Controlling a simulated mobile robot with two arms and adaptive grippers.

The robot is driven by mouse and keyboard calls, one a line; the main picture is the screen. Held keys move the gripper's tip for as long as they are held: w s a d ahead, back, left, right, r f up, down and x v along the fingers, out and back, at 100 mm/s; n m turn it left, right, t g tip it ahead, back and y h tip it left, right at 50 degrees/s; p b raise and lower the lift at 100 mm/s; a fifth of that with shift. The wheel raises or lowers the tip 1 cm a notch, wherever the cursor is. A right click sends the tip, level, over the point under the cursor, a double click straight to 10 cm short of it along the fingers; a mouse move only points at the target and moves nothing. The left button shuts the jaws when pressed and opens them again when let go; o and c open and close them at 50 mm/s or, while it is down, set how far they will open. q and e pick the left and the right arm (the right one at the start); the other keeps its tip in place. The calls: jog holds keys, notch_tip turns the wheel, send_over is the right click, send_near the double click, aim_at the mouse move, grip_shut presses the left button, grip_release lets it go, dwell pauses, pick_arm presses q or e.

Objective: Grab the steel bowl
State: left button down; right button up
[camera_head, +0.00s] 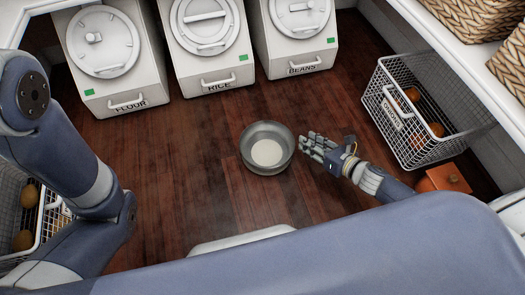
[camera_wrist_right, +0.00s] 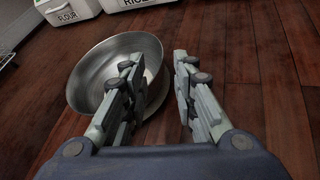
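The steel bowl (camera_head: 250,146) is a round, grey metal bowl, upright on the dark wood floor in the head view. It looks empty, with a paler round bottom. My right gripper (camera_head: 306,143) is just right of the bowl, its fingers pointing at the rim. In the right wrist view the bowl (camera_wrist_right: 88,78) lies ahead and to the left. There my right gripper (camera_wrist_right: 160,60) is open, and the bowl's right rim shows in the gap between the fingers. I cannot tell whether they touch it. My left arm shows at the left, but its gripper is out of view.
White bins labelled flour (camera_head: 125,101), rice (camera_head: 219,81) and beans (camera_head: 303,66) stand at the back. A wire basket (camera_head: 395,125) with round orange-brown items is at the right. An orange block (camera_head: 448,178) lies near it. Floor around the bowl is clear.

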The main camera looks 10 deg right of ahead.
aim_at(287, 130)
jog(key=b+x, duration=0.6)
jog(key=x, duration=0.4)
jog(key=shift+w+a+f, duration=0.15)
jog(key=shift+w+f, duration=0.05)
jog(key=shift+w, duration=0.1)
jog(key=shift+r, duration=0.1)
jog(key=shift+c, duration=0.2)
grip_shut()
